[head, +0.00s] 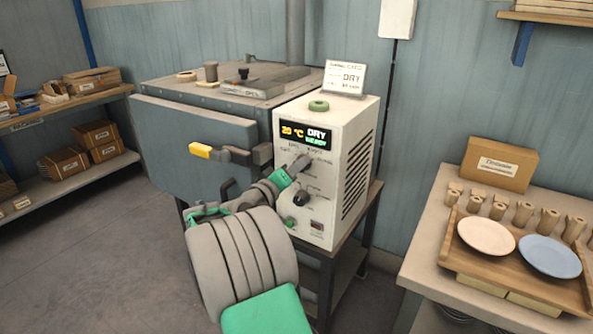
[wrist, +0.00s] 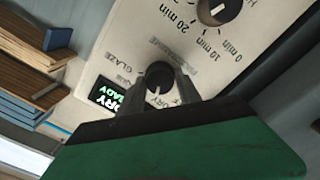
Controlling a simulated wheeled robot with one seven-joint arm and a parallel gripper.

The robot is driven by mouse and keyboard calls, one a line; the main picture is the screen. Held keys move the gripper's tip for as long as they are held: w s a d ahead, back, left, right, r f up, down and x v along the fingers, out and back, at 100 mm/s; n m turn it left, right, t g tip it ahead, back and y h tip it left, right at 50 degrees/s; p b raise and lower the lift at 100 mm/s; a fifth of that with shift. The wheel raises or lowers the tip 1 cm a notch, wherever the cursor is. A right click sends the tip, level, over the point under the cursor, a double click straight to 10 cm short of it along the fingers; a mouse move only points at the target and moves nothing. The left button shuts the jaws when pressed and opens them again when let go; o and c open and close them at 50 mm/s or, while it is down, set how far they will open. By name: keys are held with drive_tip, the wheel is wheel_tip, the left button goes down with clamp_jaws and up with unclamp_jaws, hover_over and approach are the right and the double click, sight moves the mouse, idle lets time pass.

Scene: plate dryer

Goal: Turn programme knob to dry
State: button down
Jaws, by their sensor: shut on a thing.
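The white control box (head: 300,215) has a display (head: 306,134) reading "20 °C DRY" with a green line that looks like "READY". The dark programme knob (wrist: 160,77) shows in the wrist view between my fingers, with a white pointer mark on its near side. Labels around it include "GLAZE"; others are partly hidden. My gripper (wrist: 160,88) is shut on this knob, one finger on each side. In the head view my gripper (head: 298,165) reaches the panel below the display and covers most of the knob.
A timer knob (wrist: 213,10) marked in minutes sits beside the programme knob; it is the lower black knob (head: 299,197) in the head view. A grey kiln with a yellow-ended handle (head: 202,151) stands left. A table with a tray and plates (head: 487,237) stands right.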

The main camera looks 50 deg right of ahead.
drive_tip(key=c, duration=0.8)
unclamp_jaws()
drive_tip(key=shift+c, duration=0.2)
drive_tip(key=a, duration=0.7)
drive_tip(key=shift+s+a+b, duration=0.3)
drive_tip(key=shift+s+a, duration=0.05)
